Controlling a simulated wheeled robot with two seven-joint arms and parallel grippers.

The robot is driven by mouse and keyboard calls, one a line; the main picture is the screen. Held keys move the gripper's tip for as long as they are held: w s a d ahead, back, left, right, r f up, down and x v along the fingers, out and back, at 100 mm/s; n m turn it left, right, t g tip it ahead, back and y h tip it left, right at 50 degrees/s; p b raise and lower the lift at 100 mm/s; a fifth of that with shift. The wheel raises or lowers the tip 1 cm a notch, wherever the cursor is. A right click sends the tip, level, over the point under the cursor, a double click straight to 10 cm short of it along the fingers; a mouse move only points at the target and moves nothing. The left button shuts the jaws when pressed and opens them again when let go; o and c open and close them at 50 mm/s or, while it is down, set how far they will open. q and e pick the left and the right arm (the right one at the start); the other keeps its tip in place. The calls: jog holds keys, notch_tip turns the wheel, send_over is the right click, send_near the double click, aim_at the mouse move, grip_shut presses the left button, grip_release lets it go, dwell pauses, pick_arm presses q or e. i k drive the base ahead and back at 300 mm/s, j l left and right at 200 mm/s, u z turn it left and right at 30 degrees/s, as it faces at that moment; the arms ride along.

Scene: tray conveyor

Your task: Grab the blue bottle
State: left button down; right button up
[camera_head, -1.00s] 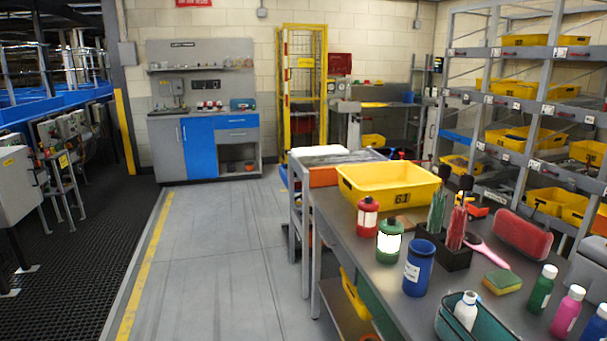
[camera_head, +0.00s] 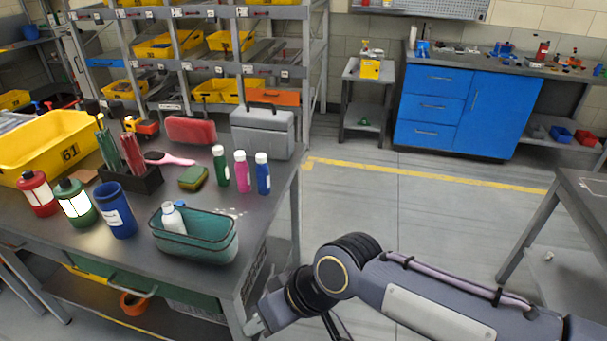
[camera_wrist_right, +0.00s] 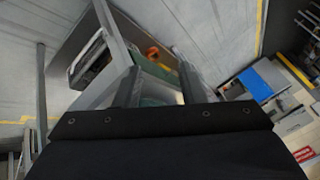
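The blue bottle (camera_head: 263,178) with a white cap stands upright near the right edge of the grey table (camera_head: 262,222), beside a pink bottle (camera_head: 241,173) and a green bottle (camera_head: 220,168). A wider blue container (camera_head: 117,213) with a white label stands further left. My right gripper (camera_head: 256,327) is low beside the table's front right corner, below the tabletop and well away from the bottle. In the right wrist view its two fingers (camera_wrist_right: 160,84) are apart with nothing between them. The blue bottle is not seen in that view. My left gripper is out of view.
A teal basket (camera_head: 195,252) holding a white bottle stands in front of the three bottles. A grey case (camera_head: 262,133) stands behind them. A sponge (camera_head: 193,178) lies to their left. The floor right of the table is open towards a blue cabinet (camera_head: 455,112).

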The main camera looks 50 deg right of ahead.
aim_at(262, 169)
jog(key=z, duration=1.35)
jog(key=i+l+u, duration=0.1)
jog(key=u, duration=0.4)
jog(key=l+u, duration=0.1)
jog(key=u, duration=0.4)
jog(key=i+l+u, duration=0.1)
jog(key=u, duration=0.4)
jog(key=l+u, duration=0.25)
jog(key=u, duration=0.25)
jog(key=l+u, duration=0.25)
jog(key=l, duration=0.3)
jog(key=k+l+u, duration=0.1)
jog(key=l+u, duration=0.15)
jog(key=l, duration=0.3)
jog(key=k+l+u, duration=0.2)
jog(key=l, duration=0.75)
jog(key=k+l, duration=0.15)
jog(key=l, duration=0.2)
